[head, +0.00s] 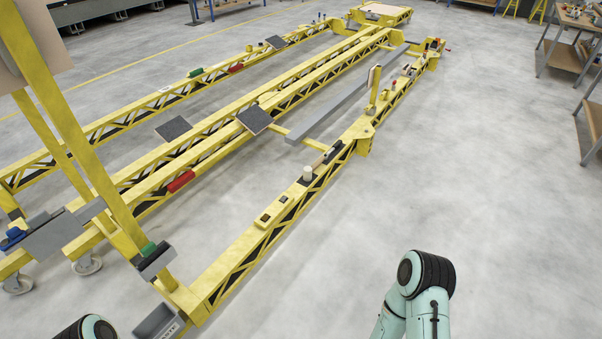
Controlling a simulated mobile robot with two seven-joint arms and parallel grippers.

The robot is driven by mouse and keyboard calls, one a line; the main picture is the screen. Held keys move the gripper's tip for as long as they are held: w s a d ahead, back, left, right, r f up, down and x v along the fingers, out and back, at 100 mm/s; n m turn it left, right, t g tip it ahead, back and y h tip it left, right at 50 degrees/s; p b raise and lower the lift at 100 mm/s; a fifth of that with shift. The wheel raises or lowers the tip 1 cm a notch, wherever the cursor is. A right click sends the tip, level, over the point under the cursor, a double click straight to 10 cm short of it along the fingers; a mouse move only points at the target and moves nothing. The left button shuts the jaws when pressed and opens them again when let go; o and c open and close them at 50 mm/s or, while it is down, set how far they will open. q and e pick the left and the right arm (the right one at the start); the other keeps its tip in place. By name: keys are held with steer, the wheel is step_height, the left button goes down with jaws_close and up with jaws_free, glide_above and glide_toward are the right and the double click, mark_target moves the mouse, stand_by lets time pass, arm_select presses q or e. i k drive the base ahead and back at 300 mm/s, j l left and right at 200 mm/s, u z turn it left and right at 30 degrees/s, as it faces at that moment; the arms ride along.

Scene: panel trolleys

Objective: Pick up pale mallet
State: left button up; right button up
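A pale, cream-coloured mallet head (308,173) sits on the near yellow lattice beam (281,199) in the middle of the head view. A thin brownish handle appears to run from it up and to the right, towards a dark item (334,152) on the same beam. At this size I cannot tell where the handle ends. Parts of my two arms show at the bottom edge, well away from the mallet. Neither gripper is in the picture.
Several long yellow trolley frames on casters (87,265) fill the left and centre. Yellow posts (72,130) rise at the left. A grey tray (156,321) hangs at the near corner. Open grey floor (470,170) lies right of the beam. Workbenches (568,55) stand at the far right.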

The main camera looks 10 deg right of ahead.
mark_target(307, 171)
steer(key=i+l+u, duration=0.25)
steer(key=u, duration=0.15)
steer(key=i+l+u, duration=0.25)
steer(key=u, duration=0.2)
steer(key=i+l+u, duration=0.1)
steer(key=l, duration=0.25)
steer(key=i+l+u, duration=0.1)
steer(key=l, duration=0.25)
steer(key=i+l+u, duration=0.1)
steer(key=i+l, duration=0.15)
steer(key=l, duration=0.15)
steer(key=i+l, duration=0.15)
steer(key=l, duration=0.25)
steer(key=i+l, duration=0.15)
steer(key=l, duration=0.25)
steer(key=i+l, duration=0.15)
steer(key=l, duration=0.2)
steer(key=i+l, duration=0.15)
steer(key=l, duration=0.25)
steer(key=i+l+u, duration=0.1)
steer(key=l, duration=0.3)
steer(key=i+l, duration=0.2)
steer(key=l, duration=0.2)
steer(key=i+l, duration=0.1)
steer(key=l, duration=0.3)
